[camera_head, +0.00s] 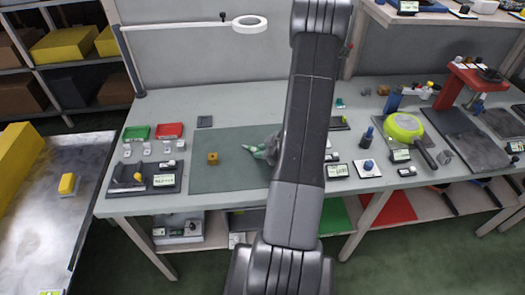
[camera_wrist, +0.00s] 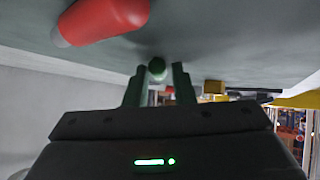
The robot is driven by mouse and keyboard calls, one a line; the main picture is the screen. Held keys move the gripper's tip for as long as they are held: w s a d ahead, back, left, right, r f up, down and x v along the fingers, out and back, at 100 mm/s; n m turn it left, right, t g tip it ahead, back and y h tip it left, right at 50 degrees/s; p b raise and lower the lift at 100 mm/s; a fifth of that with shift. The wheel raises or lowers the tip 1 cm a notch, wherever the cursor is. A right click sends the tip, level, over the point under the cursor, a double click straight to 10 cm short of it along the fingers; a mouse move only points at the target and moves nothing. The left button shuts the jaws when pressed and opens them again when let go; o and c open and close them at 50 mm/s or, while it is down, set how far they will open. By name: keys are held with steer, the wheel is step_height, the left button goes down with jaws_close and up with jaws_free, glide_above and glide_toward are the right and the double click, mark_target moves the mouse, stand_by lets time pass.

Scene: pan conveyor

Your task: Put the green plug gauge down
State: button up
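The green plug gauge (camera_wrist: 157,69) shows in the wrist view as a small round green shape at the gap between my fingertips, close to the table surface. My gripper (camera_wrist: 160,72) has its two fingers apart, with a narrow gap visible on the right side of the green shape. Contact on the left side is unclear. In the head view, my gripper (camera_head: 266,147) is low over the dark green mat (camera_head: 225,175), partly hidden behind my arm. I cannot make out the gauge there.
A brass block (camera_head: 213,158) lies on the mat; it also shows in the wrist view (camera_wrist: 214,87). A red cylinder (camera_wrist: 108,18) lies near my gripper. Green (camera_head: 137,132) and red (camera_head: 169,130) trays stand at the left. A yellow-green pan (camera_head: 403,127) lies right. The mat's left part has free room.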

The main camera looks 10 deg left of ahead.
steer(key=shift+s+f, duration=0.5)
steer(key=shift+f, duration=0.15)
steer(key=shift+w+r+p, duration=0.1)
steer(key=shift+r+p, duration=0.3)
steer(key=shift+r, duration=0.05)
steer(key=shift+w+d+r, duration=0.1)
steer(key=shift+r, duration=0.15)
steer(key=p+v, duration=0.1)
steer(key=v, duration=1)
steer(key=shift+d+r, duration=0.2)
steer(key=shift+r, duration=0.25)
steer(key=shift+w, duration=0.1)
steer(key=x, duration=1.2)
steer(key=shift+f+b, duration=0.1)
steer(key=shift+b, duration=0.25)
